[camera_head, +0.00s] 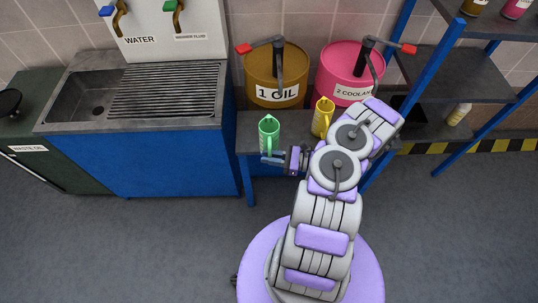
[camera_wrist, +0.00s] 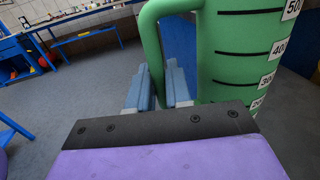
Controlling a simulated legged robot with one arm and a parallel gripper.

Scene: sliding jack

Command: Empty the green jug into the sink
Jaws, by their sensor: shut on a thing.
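The green jug (camera_head: 269,133) stands upright at the front left end of the low grey bench. It has measuring marks, and its handle and side fill much of the wrist view (camera_wrist: 235,50). My gripper (camera_head: 272,160) is at the jug's near side. In the wrist view its blue fingers (camera_wrist: 160,90) are on either side of the jug's green handle, shut on it. The handle's lower end is hidden. The jug's contents cannot be made out. The sink (camera_head: 80,97), a grey basin with a drain, is at the left on a blue cabinet.
A yellow jug (camera_head: 322,117) stands right of the green one. Oil (camera_head: 277,78) and coolant (camera_head: 345,72) drums are behind. A ribbed drainboard (camera_head: 167,90) lies between basin and bench. Water (camera_head: 119,20) and green-handled (camera_head: 176,15) taps hang above. The floor (camera_head: 170,245) in front is clear.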

